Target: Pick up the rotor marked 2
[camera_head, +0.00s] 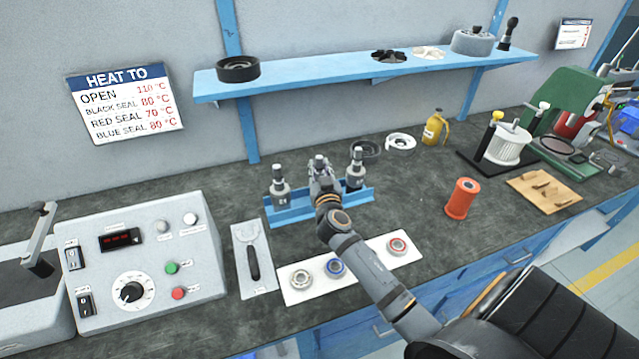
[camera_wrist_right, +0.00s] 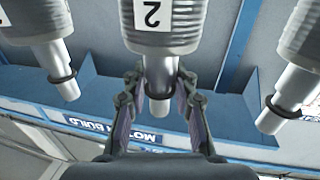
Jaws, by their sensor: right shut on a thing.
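The rotor marked 2 (camera_wrist_right: 162,25) shows its white label in the right wrist view, with its bare metal shaft between the fingers. In the head view the tip of this rotor (camera_head: 320,160) shows above my right gripper (camera_head: 321,178), which hides most of it. My right gripper, seen also in the wrist view (camera_wrist_right: 158,95), is shut on its shaft. Two similar rotors stand either side, one on the left (camera_head: 281,190) and one on the right (camera_head: 356,170), in a blue rack (camera_head: 290,214). The three tops are about in line. My left gripper is not in view.
A white mat (camera_head: 312,289) with several ring-shaped parts lies in front of the rack. A control box (camera_head: 150,255) stands at left, an orange spool (camera_head: 462,199) at right. A blue shelf (camera_head: 300,80) hangs above the back.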

